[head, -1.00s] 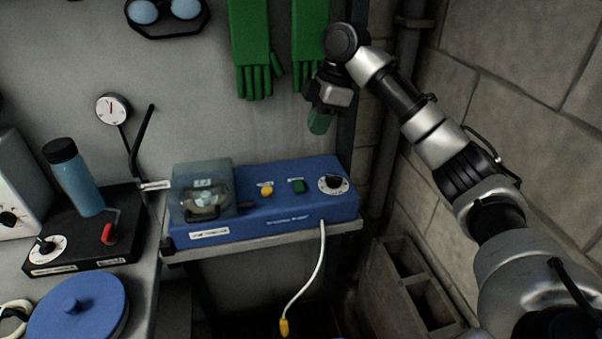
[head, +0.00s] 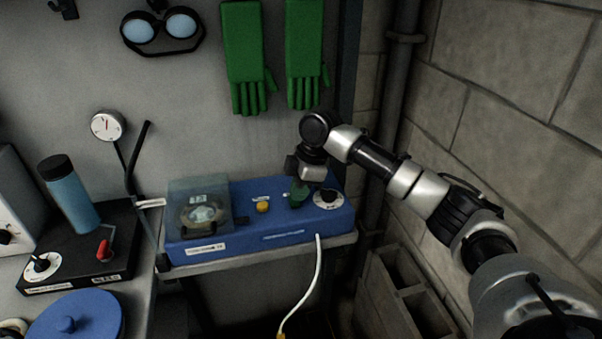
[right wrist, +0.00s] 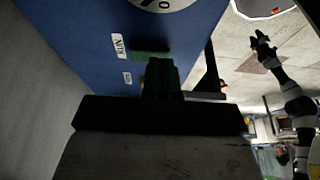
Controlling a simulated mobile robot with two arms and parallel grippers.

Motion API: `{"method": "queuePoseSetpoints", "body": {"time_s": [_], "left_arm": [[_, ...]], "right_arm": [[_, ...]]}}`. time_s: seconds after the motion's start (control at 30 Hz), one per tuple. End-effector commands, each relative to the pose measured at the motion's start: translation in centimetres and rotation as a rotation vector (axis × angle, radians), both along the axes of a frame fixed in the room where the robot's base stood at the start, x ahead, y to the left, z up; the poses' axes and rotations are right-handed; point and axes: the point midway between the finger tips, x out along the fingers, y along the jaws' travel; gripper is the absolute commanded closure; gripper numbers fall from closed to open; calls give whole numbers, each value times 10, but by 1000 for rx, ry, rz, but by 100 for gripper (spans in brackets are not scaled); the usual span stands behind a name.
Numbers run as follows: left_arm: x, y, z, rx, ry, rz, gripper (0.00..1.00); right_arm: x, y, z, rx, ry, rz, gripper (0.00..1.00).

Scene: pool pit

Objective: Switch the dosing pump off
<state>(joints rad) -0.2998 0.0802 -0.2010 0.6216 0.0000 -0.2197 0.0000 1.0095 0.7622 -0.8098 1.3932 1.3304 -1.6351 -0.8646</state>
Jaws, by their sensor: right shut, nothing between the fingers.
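The dosing pump (head: 240,238) is a blue box on a small shelf, with a clear-covered pump head at its left end. A yellow button (head: 262,207) and a black knob on a white dial (head: 328,198) are on its top. My right gripper (head: 298,198) is shut and empty, its green fingertips over the spot between them, hiding the green switch in the head view. In the right wrist view the green switch (right wrist: 150,45) shows just beyond the fingertips (right wrist: 162,75), beside a "RUN" label (right wrist: 118,45). I cannot tell whether they touch. A small black-and-silver arm, seemingly my left (right wrist: 263,42), shows there.
A black unit (head: 85,270) with a blue cylinder (head: 70,195) and red lever stands left. A gauge (head: 107,125) is beside it. Green gloves (head: 243,50) hang above the pump. A pipe (head: 400,100) and block wall are right. A white cable (head: 317,265) hangs in front.

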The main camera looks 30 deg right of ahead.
Motion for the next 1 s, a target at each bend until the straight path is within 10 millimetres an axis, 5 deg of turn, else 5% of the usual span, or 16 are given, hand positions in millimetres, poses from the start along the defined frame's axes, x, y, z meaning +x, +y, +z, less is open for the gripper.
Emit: {"method": "queuePoseSetpoints", "body": {"time_s": [1.0], "left_arm": [[-1, 0, 8, 1, 3, 1, 57]], "right_arm": [[3, 0, -10, -17, -67, -2, 100]]}}
